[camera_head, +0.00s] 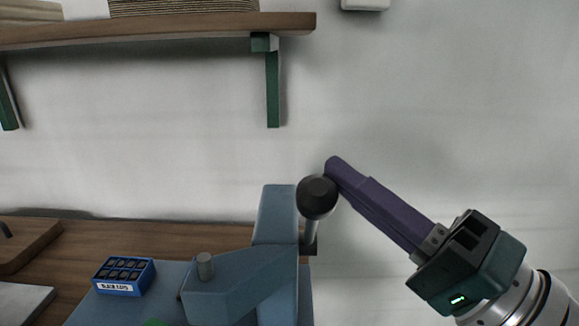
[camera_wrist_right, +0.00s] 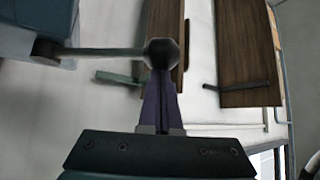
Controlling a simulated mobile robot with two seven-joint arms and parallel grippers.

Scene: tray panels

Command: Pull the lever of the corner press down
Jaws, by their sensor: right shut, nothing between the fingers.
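The corner press (camera_head: 272,262) is a blue-grey machine standing on the worktop at the lower middle of the head view. Its lever has a black ball knob (camera_head: 317,196) on a short metal rod, and the knob is at the upper end. In the right wrist view the lever rod (camera_wrist_right: 105,51) runs from the press at left to the knob (camera_wrist_right: 162,53). My right gripper (camera_head: 335,168) has purple fingers, shut and empty, with the tips right at the knob's upper right side. I cannot tell whether they touch it. My left gripper is not in view.
A blue box (camera_head: 124,277) labelled "BLACK CAPS" sits left of the press. A wooden shelf (camera_head: 160,30) with green brackets hangs on the wall above. A wooden board (camera_head: 25,244) lies at the far left. The space right of the press is open wall.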

